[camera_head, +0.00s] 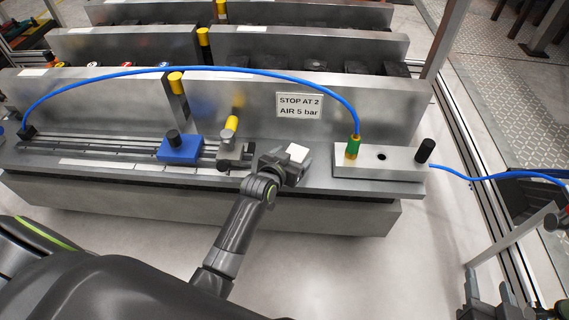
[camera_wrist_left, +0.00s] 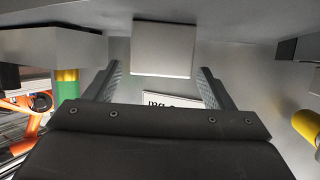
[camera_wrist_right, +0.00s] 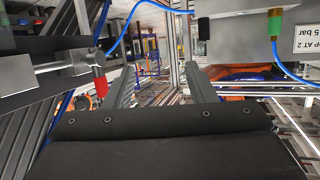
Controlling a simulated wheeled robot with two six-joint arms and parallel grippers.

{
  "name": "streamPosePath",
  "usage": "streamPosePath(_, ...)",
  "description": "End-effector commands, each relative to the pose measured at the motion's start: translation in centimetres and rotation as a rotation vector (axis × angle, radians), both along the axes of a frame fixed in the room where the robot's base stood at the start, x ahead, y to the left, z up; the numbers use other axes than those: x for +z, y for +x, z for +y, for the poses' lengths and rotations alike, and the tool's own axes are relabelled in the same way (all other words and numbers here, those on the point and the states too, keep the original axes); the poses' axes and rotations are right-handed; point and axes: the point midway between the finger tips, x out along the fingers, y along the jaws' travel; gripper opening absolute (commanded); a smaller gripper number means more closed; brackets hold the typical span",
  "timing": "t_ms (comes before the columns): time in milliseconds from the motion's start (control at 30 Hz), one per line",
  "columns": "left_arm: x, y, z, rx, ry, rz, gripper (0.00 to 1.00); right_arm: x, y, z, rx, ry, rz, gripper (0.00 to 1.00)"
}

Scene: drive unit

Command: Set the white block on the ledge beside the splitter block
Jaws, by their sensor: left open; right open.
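The white block (camera_head: 298,152) is on the ledge (camera_head: 318,186), just left of the splitter block and apart from it. It also shows in the left wrist view (camera_wrist_left: 163,50), between and beyond the fingertips. My left gripper (camera_head: 284,164) is open around or just short of it; contact is unclear. The splitter block (camera_head: 375,166) is a long metal block with a green fitting (camera_head: 353,146), a dark hole and a black knob (camera_head: 425,150). My right gripper (camera_head: 497,302) is open and empty at the lower right, off the ledge; its wrist view (camera_wrist_right: 162,88) shows nothing between the fingers.
A blue hose (camera_head: 250,72) arches over the ledge to the green fitting. Another hose (camera_head: 500,177) leaves the splitter's right end. Left of my gripper are a yellow-capped fitting (camera_head: 231,136) and a blue block (camera_head: 181,148). A sign (camera_head: 299,106) is on the wall behind.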

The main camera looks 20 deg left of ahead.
Motion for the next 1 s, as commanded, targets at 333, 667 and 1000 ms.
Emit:
streamPosePath(333,1.0,-2.2,0.2,0.001,-0.002,0.000,0.76,-4.5,-3.3,0.9,0.020,0.070,0.291,0.51)
streamPosePath(667,2.1,-4.9,0.5,0.001,-0.002,0.000,0.76,-8.5,-8.4,2.3,0.056,0.146,0.613,0.51)
streamPosePath(1000,4.1,-9.6,1.1,0.001,-0.003,0.001,0.76,-11.0,-12.6,3.1,0.072,0.188,0.861,0.51)
